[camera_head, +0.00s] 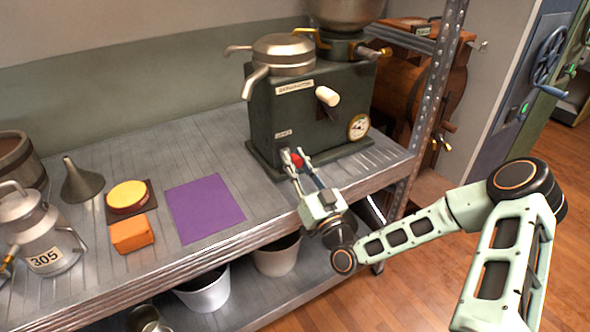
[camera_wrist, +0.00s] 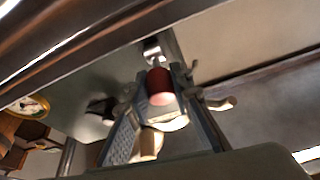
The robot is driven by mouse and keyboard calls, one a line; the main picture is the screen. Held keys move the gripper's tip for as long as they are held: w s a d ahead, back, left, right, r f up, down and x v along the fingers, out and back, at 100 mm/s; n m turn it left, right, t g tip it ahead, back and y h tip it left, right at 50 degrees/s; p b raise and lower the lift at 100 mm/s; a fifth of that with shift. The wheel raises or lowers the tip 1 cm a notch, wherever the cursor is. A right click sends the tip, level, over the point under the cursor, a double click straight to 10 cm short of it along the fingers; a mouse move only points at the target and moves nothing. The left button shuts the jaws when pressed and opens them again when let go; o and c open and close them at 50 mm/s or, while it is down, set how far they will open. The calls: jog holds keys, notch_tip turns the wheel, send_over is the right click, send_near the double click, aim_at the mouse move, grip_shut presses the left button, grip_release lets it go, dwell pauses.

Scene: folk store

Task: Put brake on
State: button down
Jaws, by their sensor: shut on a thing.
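The dark green separator machine (camera_head: 330,118) stands on the metal shelf. A small red knob (camera_head: 297,160), seemingly the brake handle, sticks out low on its front, beneath a small label. My gripper (camera_head: 293,156) has its fingers on either side of the red knob and is shut on it. In the wrist view the red knob (camera_wrist: 160,86) sits between the two fingers, on a short metal stem. The fingers hide part of the knob. A white crank handle (camera_head: 327,96) projects higher on the machine's front.
A purple mat (camera_head: 204,208), an orange block (camera_head: 132,235), a yellow round item (camera_head: 127,196), a funnel (camera_head: 82,182) and a metal can (camera_head: 40,232) are on the shelf to the left. A metal shelf post (camera_head: 430,105) stands at right. Buckets (camera_head: 205,291) are below.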

jog(key=f+y+b, duration=0.1)
jog(key=b, duration=0.2)
jog(key=shift+t, duration=0.4)
jog(key=shift+b, duration=0.3)
jog(key=shift+r, duration=0.1)
jog(key=c, duration=1.7)
grip_release()
jog(key=shift+t, duration=0.3)
jog(key=v, duration=1.2)
jog(key=shift+s, duration=0.1)
jog(key=shift+c, duration=0.6)
